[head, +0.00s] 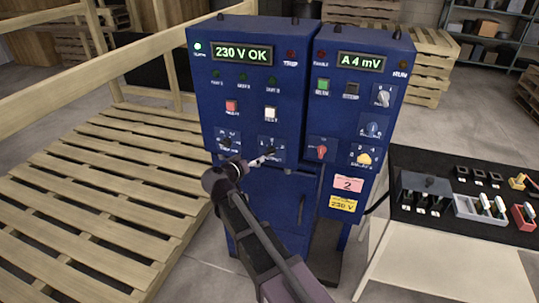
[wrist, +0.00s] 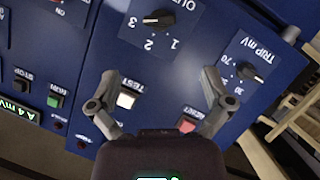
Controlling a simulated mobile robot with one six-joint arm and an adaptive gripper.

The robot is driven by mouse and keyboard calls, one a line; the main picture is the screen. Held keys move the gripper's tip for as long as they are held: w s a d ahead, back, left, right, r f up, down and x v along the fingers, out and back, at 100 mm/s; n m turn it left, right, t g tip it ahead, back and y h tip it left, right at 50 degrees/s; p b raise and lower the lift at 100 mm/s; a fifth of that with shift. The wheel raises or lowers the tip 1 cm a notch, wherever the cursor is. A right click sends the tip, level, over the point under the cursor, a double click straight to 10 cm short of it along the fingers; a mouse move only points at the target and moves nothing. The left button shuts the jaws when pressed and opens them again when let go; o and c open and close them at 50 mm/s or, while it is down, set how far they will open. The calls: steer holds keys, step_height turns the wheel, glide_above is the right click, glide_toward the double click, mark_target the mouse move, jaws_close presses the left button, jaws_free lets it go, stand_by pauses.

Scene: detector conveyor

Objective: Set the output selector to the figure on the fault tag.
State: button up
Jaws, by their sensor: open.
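The output selector (wrist: 157,19) is a dark knob on a blue plate marked 1, 2 and 3. It shows upside down at the top of the wrist view, and its pointer seems to lie toward 3. In the head view its plate (head: 271,143) is on the left cabinet's lower front, partly covered by my gripper. A pink tag (head: 347,184) reading 2 is on the right cabinet, above a yellow tag (head: 342,204) reading 230 V. My gripper (wrist: 157,75) is open and empty, its fingers apart in front of the panel; the selector is beyond the fingertips.
A trip mV dial (wrist: 250,73) and the white test button (wrist: 126,99) and red reset button (wrist: 187,124) are close to the fingers. The left display (head: 243,53) reads 230 V OK. A black-topped table (head: 450,235) stands at right, wooden pallets (head: 90,200) at left.

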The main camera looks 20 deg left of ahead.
mark_target(268, 154)
steer(key=b+x, duration=0.4)
steer(key=x, duration=0.8)
steer(key=shift+w+f, duration=0.15)
steer(key=shift+w, duration=0.1)
steer(key=c, duration=1.1)
